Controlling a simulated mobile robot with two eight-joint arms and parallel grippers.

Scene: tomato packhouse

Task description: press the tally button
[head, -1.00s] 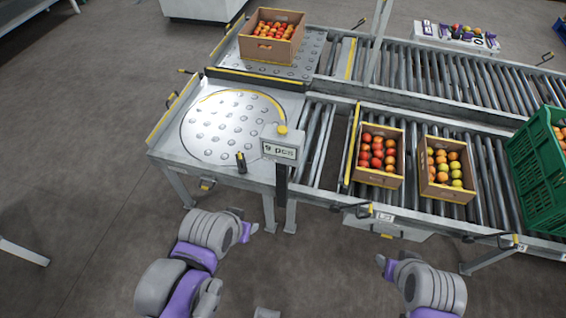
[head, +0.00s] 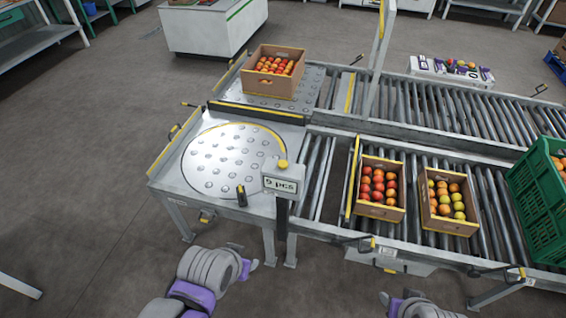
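The tally button (head: 283,164) is a yellow cap on top of a grey display box (head: 283,185) on a post at the front edge of the conveyor. The box shows a digit and "pcs"; it looks like a 9. My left gripper (head: 247,258) is in front of the conveyor, below and left of the box, and touches nothing there. My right gripper (head: 385,300) shows at the bottom edge, right of the post and well apart from the button. Both grippers are too small to tell if their fingers are open.
A round ball-transfer plate (head: 230,190) lies left of the box, with a small black handle (head: 241,196) at its front edge. Two tomato cartons (head: 382,212) (head: 448,226) stand on the rollers to the right, beside a green crate (head: 540,215). Another carton (head: 273,85) stands behind.

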